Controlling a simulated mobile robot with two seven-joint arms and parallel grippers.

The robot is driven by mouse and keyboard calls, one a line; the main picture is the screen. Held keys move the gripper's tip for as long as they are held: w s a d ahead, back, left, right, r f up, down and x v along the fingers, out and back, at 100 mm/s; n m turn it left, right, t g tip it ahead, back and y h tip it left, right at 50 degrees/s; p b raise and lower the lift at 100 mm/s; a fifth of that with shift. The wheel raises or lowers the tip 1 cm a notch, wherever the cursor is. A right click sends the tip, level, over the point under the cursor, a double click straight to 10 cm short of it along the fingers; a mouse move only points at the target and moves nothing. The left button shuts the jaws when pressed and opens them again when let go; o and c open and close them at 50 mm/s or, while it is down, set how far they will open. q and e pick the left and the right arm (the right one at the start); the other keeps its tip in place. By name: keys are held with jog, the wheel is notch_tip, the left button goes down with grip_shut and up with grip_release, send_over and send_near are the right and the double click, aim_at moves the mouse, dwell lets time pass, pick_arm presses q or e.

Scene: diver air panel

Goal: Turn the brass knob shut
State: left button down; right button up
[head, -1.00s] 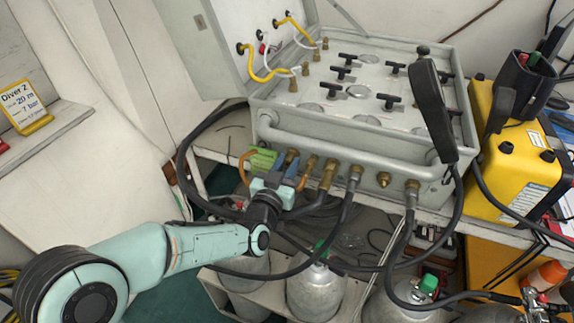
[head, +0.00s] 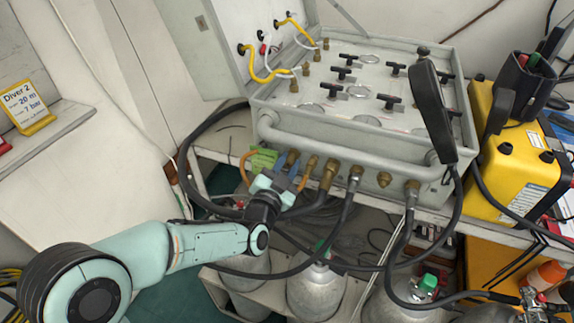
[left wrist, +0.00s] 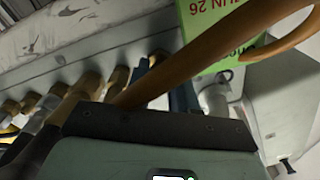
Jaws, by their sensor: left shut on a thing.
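The grey air panel (head: 350,148) has a row of brass fittings along its front, below a grey rail. My left gripper (head: 287,170) is at the left end of this row, its blue fingers closed around a brass knob (head: 292,157). The fingers and the gripper body hide most of the knob. My right gripper is in neither view.
A green tag (head: 263,160) hangs close left of the gripper, beside the orange hose. Black hoses (head: 340,222) loop below the panel in front of grey cylinders (head: 314,290). A yellow case (head: 515,165) stands at the right. A black handset-like object (head: 432,110) overhangs the panel's right part.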

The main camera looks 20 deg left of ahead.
pick_arm(q)
jog(key=c, duration=0.9)
grip_release()
